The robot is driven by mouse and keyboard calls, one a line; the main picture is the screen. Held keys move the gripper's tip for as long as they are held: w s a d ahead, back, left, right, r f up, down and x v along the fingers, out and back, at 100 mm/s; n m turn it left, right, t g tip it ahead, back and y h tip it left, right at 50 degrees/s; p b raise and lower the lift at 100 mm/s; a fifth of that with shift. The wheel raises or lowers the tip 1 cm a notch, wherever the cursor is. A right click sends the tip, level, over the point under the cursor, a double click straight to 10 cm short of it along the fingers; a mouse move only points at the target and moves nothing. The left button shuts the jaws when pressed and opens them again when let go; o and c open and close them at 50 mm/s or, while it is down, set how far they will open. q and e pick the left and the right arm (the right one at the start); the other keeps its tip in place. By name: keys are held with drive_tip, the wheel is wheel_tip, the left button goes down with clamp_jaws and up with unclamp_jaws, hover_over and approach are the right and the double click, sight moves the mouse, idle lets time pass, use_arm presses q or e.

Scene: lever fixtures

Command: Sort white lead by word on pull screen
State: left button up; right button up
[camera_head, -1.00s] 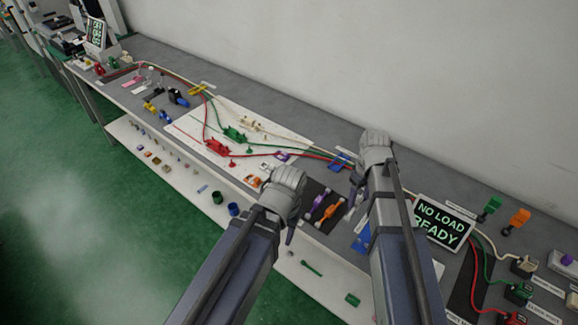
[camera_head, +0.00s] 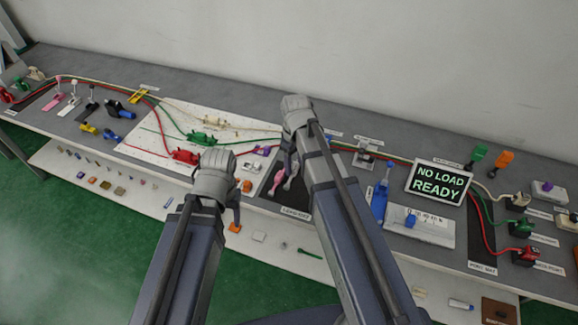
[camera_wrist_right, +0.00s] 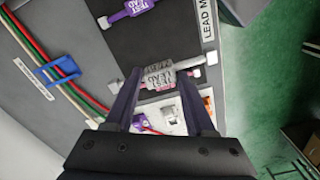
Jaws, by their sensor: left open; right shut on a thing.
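A pale grey-white test lead (camera_wrist_right: 160,77) lies across between the fingers of my right gripper (camera_wrist_right: 160,92), which is shut on it just over the dark lead mat (camera_wrist_right: 150,45). The right gripper (camera_head: 290,165) is over the mat (camera_head: 303,197) in the head view too, its fingers partly hidden by my arm. The screen (camera_head: 440,183) reads "NO LOAD READY". My left gripper (camera_head: 236,215) is open and empty over the bench's front edge.
A blue-handled lever fixture (camera_head: 380,203) and a white unit with a blue knob (camera_head: 418,224) stand left of and below the screen. Red and green clamps (camera_head: 186,156) sit on a white board. Cables run along the back. A lower shelf holds small parts.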

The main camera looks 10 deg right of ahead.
sight(294, 166)
use_arm(q)
drive_tip(key=shift+f, duration=0.3)
use_arm(e)
drive_tip(key=shift+f, duration=0.35)
use_arm(q)
drive_tip(key=shift+f, duration=0.1)
use_arm(e)
drive_tip(key=shift+f, duration=0.1)
use_arm(q)
drive_tip(key=shift+f+b, duration=1.4)
drive_tip(key=shift+f, duration=0.05)
use_arm(e)
drive_tip(key=shift+f, duration=1.4)
use_arm(q)
drive_tip(key=shift+f, duration=0.15)
use_arm(e)
drive_tip(key=shift+f, duration=0.2)
use_arm(q)
drive_tip(key=shift+f+b, duration=0.6)
drive_tip(key=shift+b, duration=0.15)
use_arm(e)
drive_tip(key=shift+f, duration=0.55)
use_arm(q)
drive_tip(key=shift+f, duration=0.2)
use_arm(e)
drive_tip(key=shift+f, duration=0.25)
